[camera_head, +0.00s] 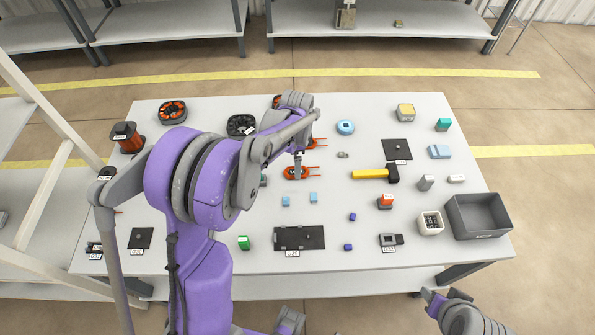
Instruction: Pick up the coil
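An orange-red coil (292,173) with two thin leads pointing right lies flat near the middle of the table. A second similar orange-red piece with leads (317,143) lies behind it, partly hidden by my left arm. My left gripper (298,172) points down at the front coil, its tips at or just over it. The tips are too small to show whether they are apart or closed on it, or whether they touch it. My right gripper (431,299) is off the table's front edge at the lower right, away from the coils, and appears open and empty.
The white table (385,225) holds several small blocks, a yellow hammer (372,174), a black plate (299,238) and a grey bin (479,217) at right. Black-orange spools (172,111) stand at the back left. My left arm hides part of the table's left half.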

